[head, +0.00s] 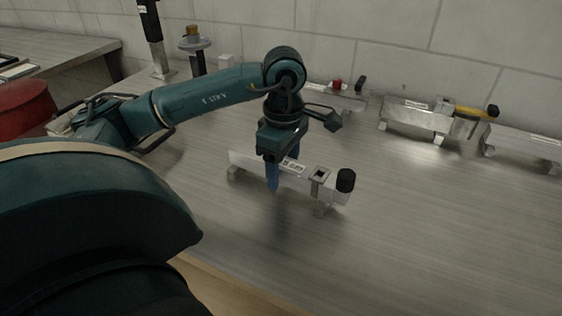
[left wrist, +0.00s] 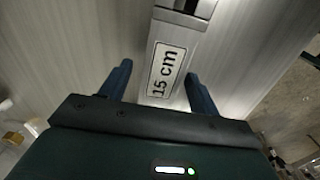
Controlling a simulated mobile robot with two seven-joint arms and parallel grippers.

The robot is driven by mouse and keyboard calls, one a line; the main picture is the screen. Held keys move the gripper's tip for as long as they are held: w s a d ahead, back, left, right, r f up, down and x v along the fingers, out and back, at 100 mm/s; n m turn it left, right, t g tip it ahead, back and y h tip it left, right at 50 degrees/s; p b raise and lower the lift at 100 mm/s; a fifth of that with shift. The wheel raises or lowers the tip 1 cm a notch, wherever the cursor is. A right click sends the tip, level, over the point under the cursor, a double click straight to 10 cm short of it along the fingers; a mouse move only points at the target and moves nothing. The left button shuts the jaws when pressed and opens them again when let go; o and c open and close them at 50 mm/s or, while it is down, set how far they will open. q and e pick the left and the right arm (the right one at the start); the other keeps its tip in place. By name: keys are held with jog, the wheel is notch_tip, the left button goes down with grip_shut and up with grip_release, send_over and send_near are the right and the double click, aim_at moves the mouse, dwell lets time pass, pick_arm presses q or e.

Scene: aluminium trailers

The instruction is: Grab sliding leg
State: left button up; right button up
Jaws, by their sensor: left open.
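An aluminium trailer (head: 333,193) stands on the worktop in front of me, with a black knob at its right end. A sliding leg (head: 319,176) with a square collar sits on its bar near that end and reaches down toward the worktop. My left gripper (head: 285,172) points down over the middle of the bar, left of the leg, open and empty. Part of the leg's collar (left wrist: 187,9) shows at the top edge. My right gripper is not in view.
More trailers stand along the wall: one with a red knob (head: 337,86), one with a yellow part (head: 415,117), and one at the right edge (head: 525,146). A red round container (head: 25,108) is at left. The worktop (head: 430,240) is clear at front right.

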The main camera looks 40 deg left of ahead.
pick_arm(q)
jog(key=shift+c, duration=0.5)
jog(key=shift+r, duration=0.1)
grip_shut()
